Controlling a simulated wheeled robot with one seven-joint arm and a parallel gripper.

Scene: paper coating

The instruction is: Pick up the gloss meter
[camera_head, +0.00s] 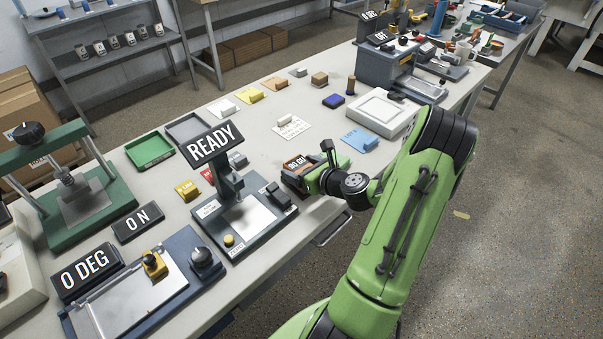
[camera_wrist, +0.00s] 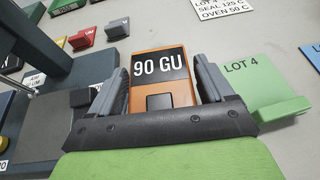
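The gloss meter is an orange block with a dark display reading 90 GU. In the head view the gloss meter (camera_head: 298,163) is at the table's front part, right of the READY stand. In the wrist view the gloss meter (camera_wrist: 163,78) lies between the two grey fingers of my gripper (camera_wrist: 161,82).
The READY stand (camera_head: 212,145) is close on the left. A blue card (camera_head: 360,139) and a green LOT 4 card (camera_wrist: 254,75) lie near. A white balance-like box (camera_head: 381,110) stands behind right. Small coloured blocks are on the left. The table behind the meter is partly clear.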

